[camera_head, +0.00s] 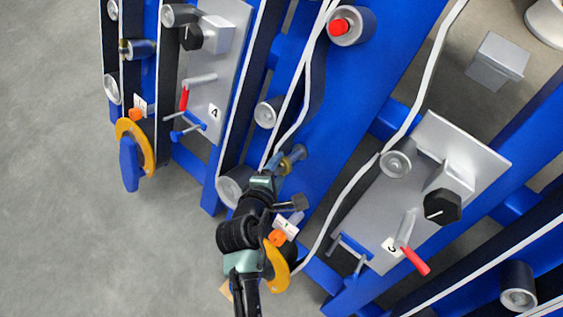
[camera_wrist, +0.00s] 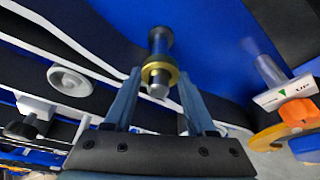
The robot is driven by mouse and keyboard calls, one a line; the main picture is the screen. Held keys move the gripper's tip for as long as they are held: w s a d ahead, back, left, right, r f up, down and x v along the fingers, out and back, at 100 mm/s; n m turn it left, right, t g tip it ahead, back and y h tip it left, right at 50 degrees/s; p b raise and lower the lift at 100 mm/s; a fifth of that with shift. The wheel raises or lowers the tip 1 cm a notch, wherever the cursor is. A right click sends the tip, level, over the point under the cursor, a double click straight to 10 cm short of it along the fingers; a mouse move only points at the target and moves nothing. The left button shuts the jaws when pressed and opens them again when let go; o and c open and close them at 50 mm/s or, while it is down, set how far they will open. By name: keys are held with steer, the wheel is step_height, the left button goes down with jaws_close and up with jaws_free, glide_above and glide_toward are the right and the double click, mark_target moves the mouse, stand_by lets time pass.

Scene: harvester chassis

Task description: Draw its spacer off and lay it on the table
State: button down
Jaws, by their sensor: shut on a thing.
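The spacer is a brass-coloured ring (camera_wrist: 160,69), seen in the wrist view around a grey pin (camera_wrist: 160,42) on a blue beam. The pin's grey end shows in front of the ring. My gripper (camera_wrist: 160,76) has a finger on each side of the ring and is shut on it. In the head view the spacer (camera_head: 295,155) and my gripper (camera_head: 281,163) are small at the centre, partly hidden by my wrist. No table is clearly seen; a tan edge (camera_head: 227,290) shows beside my arm at the bottom.
A grey panel marked 3 (camera_head: 440,190) with a red-handled lever stands to the right. A panel marked 4 (camera_head: 215,75) is at upper left. Yellow hooks (camera_head: 278,268) with orange parts and a tag (camera_wrist: 288,93) are close by. Grey floor lies open at left.

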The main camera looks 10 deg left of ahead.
steer(key=s+a+r+p, duration=0.3)
steer(key=s, duration=0.1)
steer(key=shift+s+a+r, duration=0.15)
steer(key=shift+s, duration=0.25)
stand_by(0.6)
stand_by(0.4)
